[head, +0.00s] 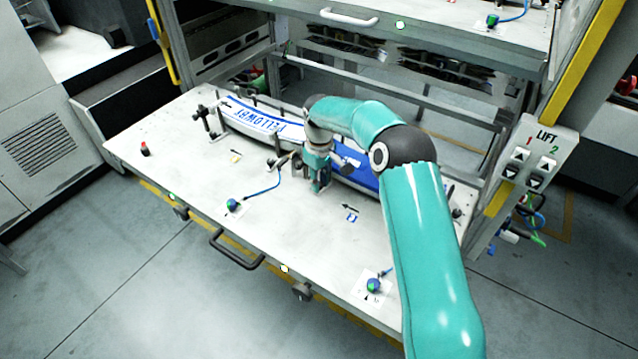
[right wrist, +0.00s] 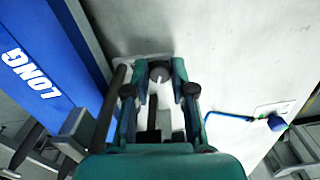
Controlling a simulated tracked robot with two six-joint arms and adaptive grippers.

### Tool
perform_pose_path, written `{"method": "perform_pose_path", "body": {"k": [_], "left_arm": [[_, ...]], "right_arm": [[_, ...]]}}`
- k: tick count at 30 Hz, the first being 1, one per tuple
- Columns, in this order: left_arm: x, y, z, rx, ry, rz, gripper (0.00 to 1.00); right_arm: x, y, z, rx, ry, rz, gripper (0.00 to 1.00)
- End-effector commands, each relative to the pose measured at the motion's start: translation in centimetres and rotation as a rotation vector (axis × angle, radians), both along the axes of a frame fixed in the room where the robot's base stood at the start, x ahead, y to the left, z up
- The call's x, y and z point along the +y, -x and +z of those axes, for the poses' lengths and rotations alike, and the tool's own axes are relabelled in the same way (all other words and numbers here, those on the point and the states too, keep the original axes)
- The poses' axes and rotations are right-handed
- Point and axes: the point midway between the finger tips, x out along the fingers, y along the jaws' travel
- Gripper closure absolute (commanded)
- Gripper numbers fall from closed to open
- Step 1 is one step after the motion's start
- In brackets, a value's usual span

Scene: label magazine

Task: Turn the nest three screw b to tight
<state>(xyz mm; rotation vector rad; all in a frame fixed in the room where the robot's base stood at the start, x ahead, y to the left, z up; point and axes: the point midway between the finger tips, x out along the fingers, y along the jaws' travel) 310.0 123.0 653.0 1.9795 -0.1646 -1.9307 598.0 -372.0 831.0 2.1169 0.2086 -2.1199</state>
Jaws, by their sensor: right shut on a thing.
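My right gripper (head: 319,186) points down at the white drawer top (head: 185,135), in front of the blue label stack. In the right wrist view its fingers (right wrist: 160,88) are shut on a small grey round knob (right wrist: 159,73), which I take to be the screw. Whether the screw is tight or loose cannot be told. The blue label stack (right wrist: 42,72), lettered "LONG", lies to the left of the fingers there. In the head view the gripper and arm hide the knob and part of this stack (head: 362,178). My left gripper is not in view.
A curved white label stack (head: 262,125) with blue lettering lies left of my arm. Upright posts stand around it. Blue-green knobs on blue cords (head: 233,205) sit near the front edge. A black handle (head: 236,250) is on the front. A frame and lift panel (head: 535,160) stand right.

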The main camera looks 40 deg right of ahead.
Motion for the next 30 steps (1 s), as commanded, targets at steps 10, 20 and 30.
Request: {"method": "perform_pose_path", "body": {"k": [10, 20, 30], "left_arm": [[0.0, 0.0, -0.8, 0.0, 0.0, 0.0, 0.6], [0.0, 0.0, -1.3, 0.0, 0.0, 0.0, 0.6], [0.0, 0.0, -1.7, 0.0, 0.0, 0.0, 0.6]], "right_arm": [[-0.1, 0.0, 0.1, -0.004, 0.003, -0.329, 1.0], [0.0, -0.1, 0.1, -0.004, 0.003, -0.638, 1.0], [0.0, -0.1, 0.1, -0.004, 0.002, -0.878, 1.0]]}}
